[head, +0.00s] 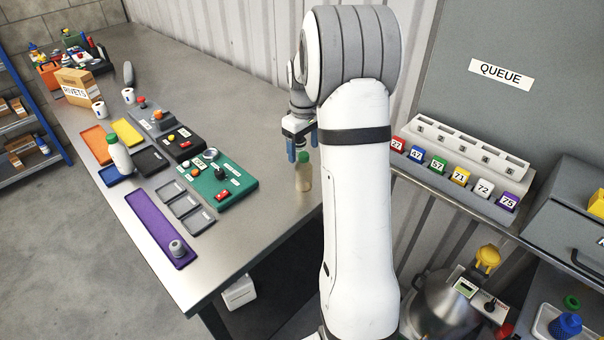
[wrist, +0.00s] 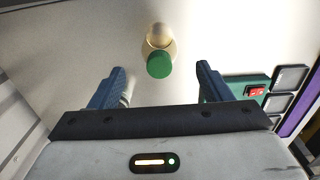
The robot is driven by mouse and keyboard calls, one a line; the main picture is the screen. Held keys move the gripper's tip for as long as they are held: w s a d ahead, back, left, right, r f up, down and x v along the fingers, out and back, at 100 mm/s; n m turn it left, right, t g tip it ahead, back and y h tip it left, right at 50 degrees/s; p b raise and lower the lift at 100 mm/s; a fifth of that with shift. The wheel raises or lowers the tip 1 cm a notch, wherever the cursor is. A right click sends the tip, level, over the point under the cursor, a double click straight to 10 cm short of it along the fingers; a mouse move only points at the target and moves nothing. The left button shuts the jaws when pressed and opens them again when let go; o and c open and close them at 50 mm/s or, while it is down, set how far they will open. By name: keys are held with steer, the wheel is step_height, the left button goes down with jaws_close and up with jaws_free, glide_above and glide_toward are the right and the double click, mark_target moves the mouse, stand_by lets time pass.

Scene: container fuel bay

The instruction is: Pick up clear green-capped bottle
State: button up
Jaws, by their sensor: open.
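The clear green-capped bottle (head: 303,172) stands upright on the metal table near its right edge, with pale yellowish contents. In the wrist view the bottle (wrist: 160,52) is seen from above, its green cap toward me, a little beyond the fingertips and between their lines. My gripper (head: 302,147) is open and empty, its blue fingers pointing down just above and behind the bottle. In the wrist view my gripper (wrist: 160,80) shows both blue fingers spread apart, not touching the bottle. A second bottle, white with a green cap (head: 118,155), stands among the coloured trays at left.
A green control box (head: 222,183) sits left of the bottle, with grey trays (head: 185,207) and a purple tray (head: 155,225) beyond. A rack of numbered tags (head: 455,165) stands at right. The table around the bottle is clear.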

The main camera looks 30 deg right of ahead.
mark_target(304, 154)
step_height(304, 154, down, 6)
steer(key=shift+f+p, duration=0.15)
steer(key=shift+p, duration=0.75)
steer(key=shift+c, duration=0.3)
steer(key=c, duration=1.1)
